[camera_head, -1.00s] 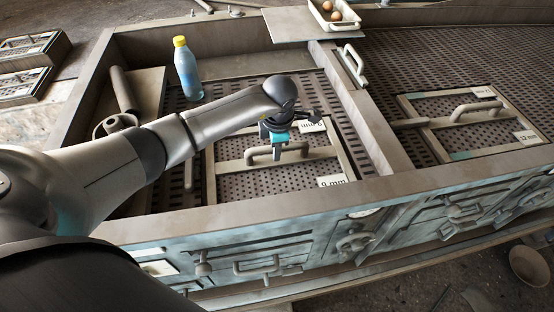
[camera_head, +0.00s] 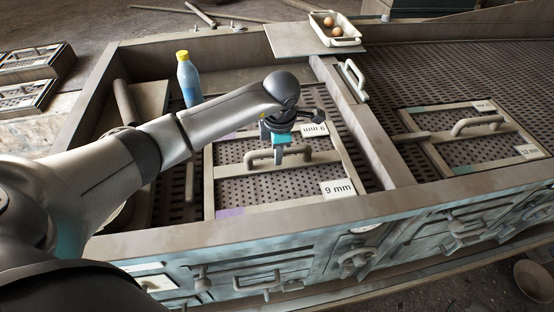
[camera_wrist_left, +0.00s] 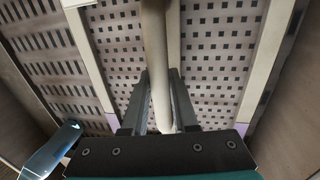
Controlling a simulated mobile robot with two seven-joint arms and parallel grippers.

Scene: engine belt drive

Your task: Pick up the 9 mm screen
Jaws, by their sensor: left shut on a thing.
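The 9 mm screen (camera_head: 258,191) is a framed perforated panel with a bar handle, "9 mm" labels and a purple patch at its near corner. It sits in the left bay of the bench, apparently raised a little, with its near edge showing above the front wall. My left gripper (camera_head: 279,156) comes down from above and is shut on the screen's handle (camera_head: 307,154). In the left wrist view, the handle (camera_wrist_left: 156,60) runs between the two fingers (camera_wrist_left: 160,105), with the perforated mesh (camera_wrist_left: 215,60) below. My right gripper is not in view.
A blue bottle with a yellow cap (camera_head: 188,80) stands behind, left of the screen. The 12 mm screen (camera_head: 480,150) lies in the right bay beyond a divider (camera_head: 375,135). A tray with eggs (camera_head: 345,41) is at the back. The bench's front wall (camera_head: 260,220) is close to the screen.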

